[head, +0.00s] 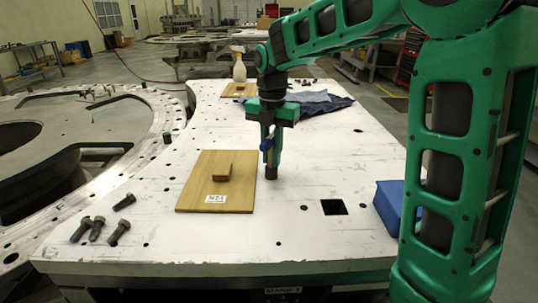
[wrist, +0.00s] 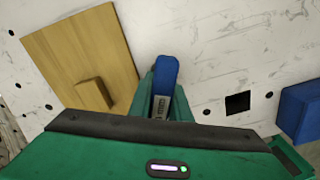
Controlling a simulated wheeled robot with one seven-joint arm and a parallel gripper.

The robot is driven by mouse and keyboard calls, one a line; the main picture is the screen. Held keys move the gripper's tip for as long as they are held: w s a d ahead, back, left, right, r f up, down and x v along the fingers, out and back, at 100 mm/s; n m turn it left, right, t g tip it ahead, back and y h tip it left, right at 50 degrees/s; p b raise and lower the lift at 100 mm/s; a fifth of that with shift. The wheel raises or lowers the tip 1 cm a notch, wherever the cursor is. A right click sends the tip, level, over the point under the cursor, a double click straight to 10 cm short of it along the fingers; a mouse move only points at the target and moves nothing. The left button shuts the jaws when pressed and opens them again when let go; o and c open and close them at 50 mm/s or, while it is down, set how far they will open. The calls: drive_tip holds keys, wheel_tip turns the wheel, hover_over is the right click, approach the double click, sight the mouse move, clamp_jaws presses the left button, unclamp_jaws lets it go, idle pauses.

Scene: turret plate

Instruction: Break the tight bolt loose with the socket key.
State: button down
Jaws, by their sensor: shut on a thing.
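My gripper (head: 272,157) points straight down over the white plate (head: 330,150), just right of the wooden board. It is shut on the socket key, whose blue handle (head: 267,143) shows between the green fingers. The key's dark socket end (head: 271,173) reaches down to the plate or very near it. In the wrist view the blue handle (wrist: 165,76) and a grey metal part (wrist: 160,106) with markings lie between the fingers. The tight bolt is not visible. I cannot tell whether the socket sits over it.
A wooden board (head: 190,195) with a small wooden block (head: 222,171) and a label lies left of the key. Several loose bolts (head: 96,229) lie at the front left. A square hole (head: 334,207) and a blue box (head: 388,205) are to the right. A dark cloth (head: 315,103) lies behind.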

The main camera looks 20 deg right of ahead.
sight(272, 135)
drive_tip(key=shift+w+r, duration=0.1)
drive_tip(key=shift+r, duration=0.05)
drive_tip(key=shift+r, duration=1.35)
drive_tip(key=shift+r, duration=0.1)
drive_tip(key=shift+r, duration=1.65)
